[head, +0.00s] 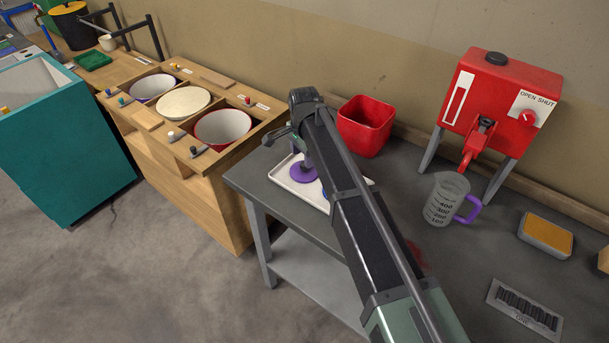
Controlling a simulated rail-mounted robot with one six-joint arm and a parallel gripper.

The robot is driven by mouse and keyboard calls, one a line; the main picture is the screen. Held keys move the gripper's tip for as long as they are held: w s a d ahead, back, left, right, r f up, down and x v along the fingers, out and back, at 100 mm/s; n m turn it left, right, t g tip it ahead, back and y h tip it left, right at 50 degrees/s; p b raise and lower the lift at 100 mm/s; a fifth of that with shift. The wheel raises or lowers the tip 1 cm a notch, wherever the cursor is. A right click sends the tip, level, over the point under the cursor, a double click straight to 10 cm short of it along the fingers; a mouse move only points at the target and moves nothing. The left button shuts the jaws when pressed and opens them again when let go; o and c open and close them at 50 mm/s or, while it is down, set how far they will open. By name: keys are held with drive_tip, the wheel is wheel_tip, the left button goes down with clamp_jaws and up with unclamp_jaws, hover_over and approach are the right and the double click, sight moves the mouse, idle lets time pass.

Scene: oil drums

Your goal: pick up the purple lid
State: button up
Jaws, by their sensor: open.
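The purple lid (285,173) lies on a white tray (300,186) on the grey bench, near its left edge. My gripper (277,137) shows as a small dark end beyond the lid in the picture, at the far end of my arm. It is open and looks apart from the lid. Its fingertips are partly hidden, so I cannot tell its height above the tray. A bit of a blue thing (324,194) shows on the tray beside my arm.
A red bin (366,125) stands behind the tray. Right of my arm are a measuring jug (443,203) with a purple handle, a red dispenser (500,105) and a yellow-topped block (546,235). A wooden counter (190,190) with bowls stands left of the bench.

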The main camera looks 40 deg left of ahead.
wheel_tip(320, 180, down, 5)
drive_tip(key=b, duration=0.3)
drive_tip(key=shift+w+b, duration=0.1)
drive_tip(key=shift+b, duration=0.3)
drive_tip(key=shift+r, duration=0.3)
drive_tip(key=c, duration=1)
drive_tip(key=shift+r+p, duration=0.1)
drive_tip(key=shift+p, duration=0.25)
